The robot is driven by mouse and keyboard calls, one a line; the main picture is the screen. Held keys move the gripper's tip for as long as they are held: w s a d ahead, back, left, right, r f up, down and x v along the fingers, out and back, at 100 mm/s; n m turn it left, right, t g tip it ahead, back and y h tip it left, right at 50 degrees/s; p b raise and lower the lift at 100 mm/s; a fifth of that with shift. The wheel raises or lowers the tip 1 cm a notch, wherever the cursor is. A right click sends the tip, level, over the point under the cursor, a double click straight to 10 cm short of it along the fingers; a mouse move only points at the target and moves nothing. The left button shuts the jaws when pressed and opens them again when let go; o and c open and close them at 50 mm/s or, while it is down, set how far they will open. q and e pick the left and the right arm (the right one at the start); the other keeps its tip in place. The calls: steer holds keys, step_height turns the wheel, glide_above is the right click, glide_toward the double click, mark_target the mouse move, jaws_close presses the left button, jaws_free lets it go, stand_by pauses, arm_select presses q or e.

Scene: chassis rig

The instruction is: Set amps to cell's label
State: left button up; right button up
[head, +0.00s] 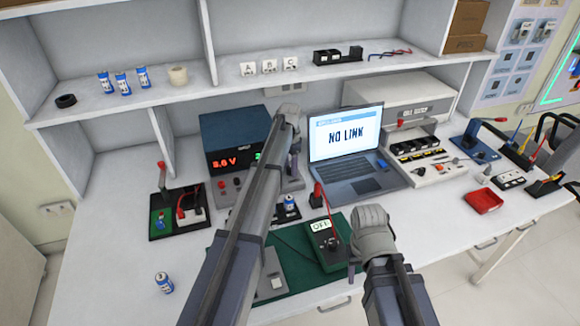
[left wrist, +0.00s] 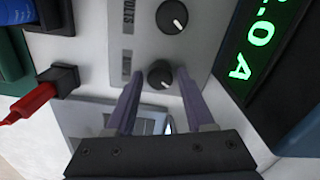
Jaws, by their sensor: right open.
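The power supply (head: 235,140) stands at the back with a red reading of about 8.0 V; my left arm partly covers its green reading. In the left wrist view the green display (left wrist: 258,40) ends in "0 A", its first digit cut off. My left gripper (left wrist: 160,78) is open, with its fingertips either side of the lower knob (left wrist: 161,73), gaps showing. The upper knob (left wrist: 171,17) is beside a "VOLTS" label. A blue cell (head: 163,283) stands at front left; its label is too small to read. Another cell (head: 290,203) sits in a holder. My right gripper (head: 354,262) is open near the multimeter.
A laptop (head: 350,150) shows "NO LINK". A red plug (left wrist: 25,103) sits left of the knobs. Several blue cells (head: 123,83) stand on the shelf.

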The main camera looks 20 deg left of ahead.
mark_target(290, 168)
arm_select(q)
steer(key=shift+o, duration=0.9)
step_height(290, 168, up, 8)
steer(key=p, duration=0.8)
steer(key=shift+f, duration=0.1)
arm_select(e)
step_height(290, 168, up, 8)
steer(key=shift+f, duration=0.1)
arm_select(q)
steer(key=s+d+n, duration=0.1)
steer(key=s+d, duration=0.4)
steer(key=s, duration=0.7)
steer(key=s+d+n, duration=0.2)
steer(key=s+d, duration=0.4)
steer(key=s, duration=0.6)
steer(key=s+d+n+y, duration=0.1)
steer(key=s+d, duration=0.5)
steer(key=s, duration=0.6)
steer(key=shift+s, duration=0.2)
